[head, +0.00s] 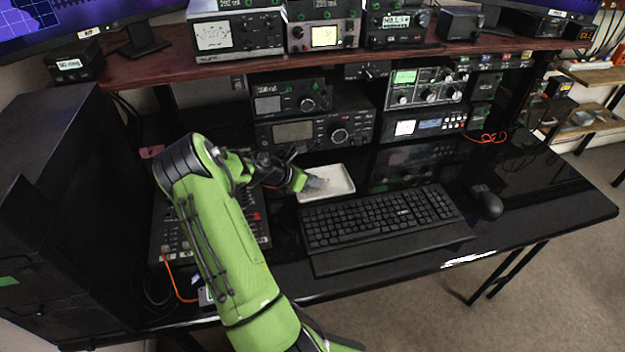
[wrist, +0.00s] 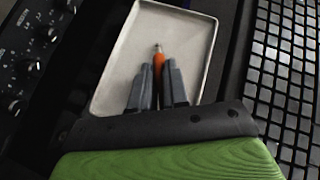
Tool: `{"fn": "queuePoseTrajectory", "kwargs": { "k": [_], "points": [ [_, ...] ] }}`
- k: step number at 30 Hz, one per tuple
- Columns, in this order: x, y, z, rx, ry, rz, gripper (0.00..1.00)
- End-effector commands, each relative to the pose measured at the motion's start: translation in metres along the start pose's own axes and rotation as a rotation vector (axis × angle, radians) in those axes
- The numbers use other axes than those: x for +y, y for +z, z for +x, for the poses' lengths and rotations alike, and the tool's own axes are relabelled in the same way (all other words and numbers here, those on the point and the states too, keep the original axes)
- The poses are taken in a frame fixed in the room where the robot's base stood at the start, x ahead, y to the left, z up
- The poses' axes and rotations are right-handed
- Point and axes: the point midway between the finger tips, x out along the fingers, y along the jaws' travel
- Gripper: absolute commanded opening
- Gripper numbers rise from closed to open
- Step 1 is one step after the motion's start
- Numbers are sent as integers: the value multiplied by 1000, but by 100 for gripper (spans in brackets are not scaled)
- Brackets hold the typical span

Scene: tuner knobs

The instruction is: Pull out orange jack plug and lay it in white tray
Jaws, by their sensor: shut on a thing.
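My gripper (wrist: 157,88) is shut on the orange jack plug (wrist: 158,60). The plug's orange body and metal tip stick out between the two grey fingers in the wrist view. The white tray (wrist: 126,50) lies behind the plug and fingers in that view, so the plug is over the tray; whether it touches the tray floor I cannot tell. In the head view my gripper (head: 316,183) is at the left part of the white tray (head: 340,178), and the plug is too small to make out clearly there.
A black keyboard (head: 380,217) lies right in front of the tray, with a mouse (head: 487,201) to its right. A mixer panel (wrist: 38,45) with knobs is left of the tray. Radio units (head: 318,131) stand behind it. The desk's right end is clear.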

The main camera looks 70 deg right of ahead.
Motion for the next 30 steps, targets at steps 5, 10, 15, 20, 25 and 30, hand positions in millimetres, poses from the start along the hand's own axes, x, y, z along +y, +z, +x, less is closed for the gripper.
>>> {"fn": "queuePoseTrajectory", "kwargs": {
  "k": [5, 10, 15, 20, 25, 30],
  "points": [
    [0, 0, 0, 0, 1, 0, 39],
    [0, -1, 0, 1, 1, -1, 42],
    [0, 0, -1, 2, 1, -2, 42],
    [-1, 6, -6, 2, 1, -2, 42],
    [-2, 11, -10, 2, 1, -1, 42],
    [-3, 16, -14, 0, 0, -1, 42]
  ]
}}
